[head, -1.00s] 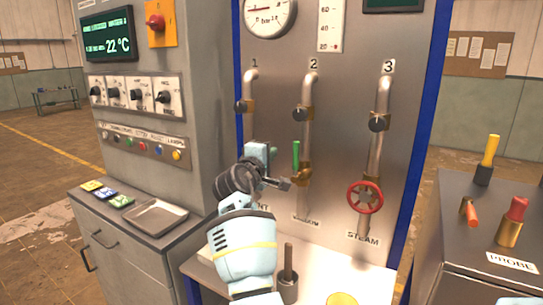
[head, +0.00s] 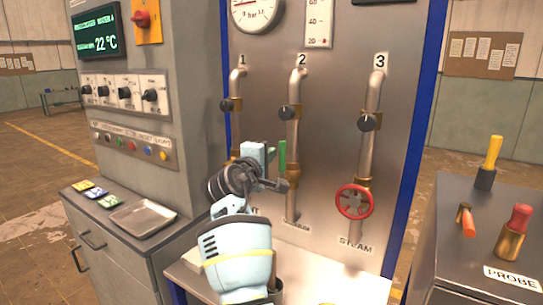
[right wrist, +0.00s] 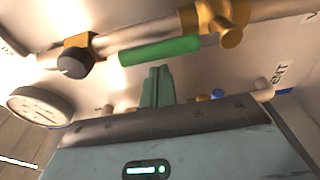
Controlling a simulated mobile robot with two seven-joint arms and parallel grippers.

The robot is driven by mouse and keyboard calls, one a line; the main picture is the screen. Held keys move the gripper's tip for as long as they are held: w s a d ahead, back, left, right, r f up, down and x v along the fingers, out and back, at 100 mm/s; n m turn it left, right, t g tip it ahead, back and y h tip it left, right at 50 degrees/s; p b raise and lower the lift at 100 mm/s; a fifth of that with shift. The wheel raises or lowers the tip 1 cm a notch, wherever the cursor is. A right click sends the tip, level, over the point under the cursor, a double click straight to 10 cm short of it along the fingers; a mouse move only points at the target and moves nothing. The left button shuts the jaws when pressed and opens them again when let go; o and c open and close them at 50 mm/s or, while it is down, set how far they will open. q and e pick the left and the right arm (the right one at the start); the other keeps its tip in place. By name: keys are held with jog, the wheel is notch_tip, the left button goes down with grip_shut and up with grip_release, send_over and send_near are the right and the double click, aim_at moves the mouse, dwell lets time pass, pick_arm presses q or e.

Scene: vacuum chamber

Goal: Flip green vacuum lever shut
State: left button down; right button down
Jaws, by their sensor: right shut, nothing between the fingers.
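The green lever (head: 282,155) stands upright beside pipe 2 (head: 296,130), above its brass valve body. In the right wrist view the green lever (right wrist: 160,50) lies roughly along the pipe, just beyond my fingertips. My left gripper is not in view.
A red steam wheel (head: 355,202) sits on pipe 3, right of my gripper. Pipe 1 (head: 236,130) has a black knob on the left. A metal tray (head: 143,218) lies on the left cabinet. Probes and a yellow-handled tool (head: 494,152) stand on the right cabinet.

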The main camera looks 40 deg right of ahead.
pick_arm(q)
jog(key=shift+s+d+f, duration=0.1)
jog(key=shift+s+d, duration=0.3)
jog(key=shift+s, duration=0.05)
pick_arm(e)
jog(key=shift+s+r, duration=0.1)
jog(key=shift+s, duration=0.35)
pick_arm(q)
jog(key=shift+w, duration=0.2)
pick_arm(e)
jog(key=shift+w, duration=0.1)
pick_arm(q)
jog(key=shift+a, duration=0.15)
pick_arm(e)
jog(key=shift+d, duration=0.15)
